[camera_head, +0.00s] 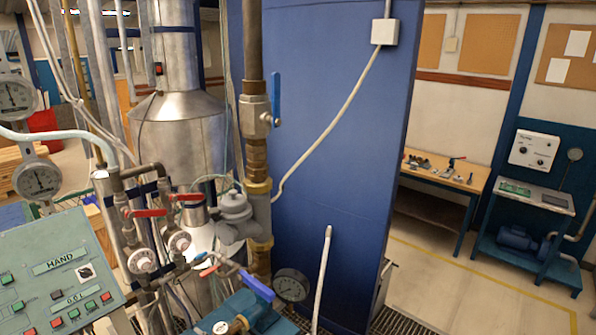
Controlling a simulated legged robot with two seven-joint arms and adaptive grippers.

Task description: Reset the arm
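Neither of my grippers and no part of my arms can be seen in the head view. The view shows a testbench with a green-grey control panel (62,272) at the lower left, marked HAND, with several red and green buttons and a dark selector switch (86,271). To its right are pipes with red-handled valves (146,212), round gauges (141,260) and a blue-handled valve (257,287).
A tall blue panel (325,130) stands in the middle, with a vertical pipe and a blue lever (276,98) in front. A wooden workbench (440,180) and a blue pump stand (525,215) are at the right. Open floor (450,280) lies before them.

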